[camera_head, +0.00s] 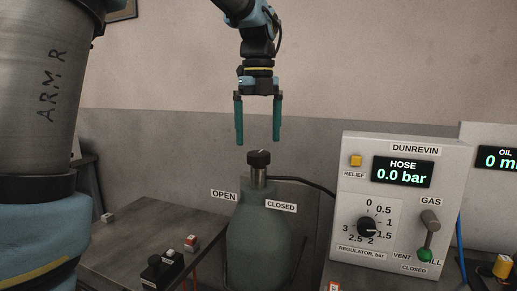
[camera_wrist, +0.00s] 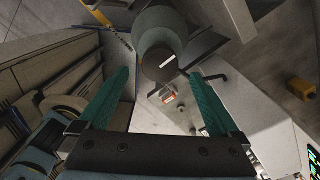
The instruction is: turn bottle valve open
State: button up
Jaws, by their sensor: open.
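The bottle valve (camera_head: 259,158) is a dark round knob with a white mark, on a metal neck on top of the grey-green gas bottle (camera_head: 255,245). Labels OPEN (camera_head: 224,195) and CLOSED (camera_head: 281,206) sit left and right of the neck. My gripper (camera_head: 258,142) points down above the knob, its two teal fingers apart and empty. The fingertips end a little above the knob, one to each side as seen from the head. In the wrist view the knob (camera_wrist: 160,66) with its white mark lies between and beyond the fingers (camera_wrist: 160,72).
A white DUNREVIN panel (camera_head: 400,200) stands to the right, its HOSE display (camera_head: 403,172) reading 0.0 bar, with a regulator dial (camera_head: 367,227) and a GAS lever (camera_head: 429,222). A grey table with a black switch box (camera_head: 162,268) is at left. A dark hose runs behind the bottle.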

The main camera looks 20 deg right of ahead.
aim_at(259, 153)
jog(key=shift+f, duration=2.15)
jog(key=c, duration=1.4)
